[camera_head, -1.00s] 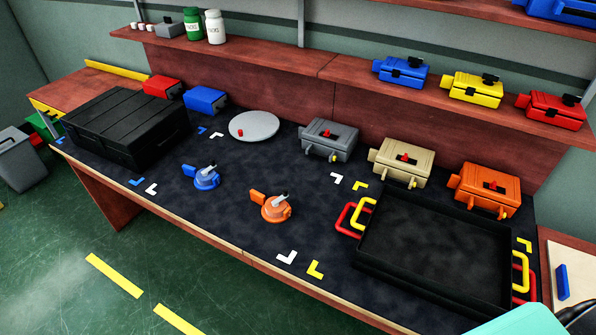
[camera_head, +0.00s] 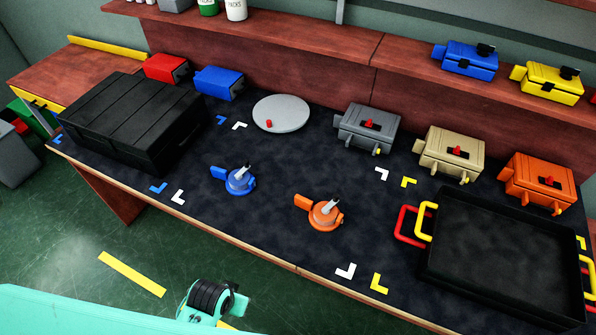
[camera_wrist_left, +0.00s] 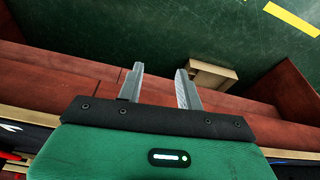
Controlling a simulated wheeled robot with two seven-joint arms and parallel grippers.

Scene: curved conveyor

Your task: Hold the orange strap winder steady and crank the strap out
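The orange strap winder (camera_head: 325,214) sits on the dark table mat near the middle in the head view. It has an orange tab on its left and a pale crank handle on top. A similar blue winder (camera_head: 239,181) stands to its left. My left gripper (camera_wrist_left: 161,88) is in the left wrist view with its two fingers apart and nothing between them. It is away from the winder, which does not show in that view. A teal and black part of my left arm shows at the bottom left of the head view. My right gripper is not in view.
A black tray (camera_head: 505,255) with red and yellow handles lies at the right. A black case (camera_head: 128,120) stands at the left. Grey (camera_head: 368,128), beige (camera_head: 450,153) and orange (camera_head: 540,182) boxes line the back. The mat around the winders is clear.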

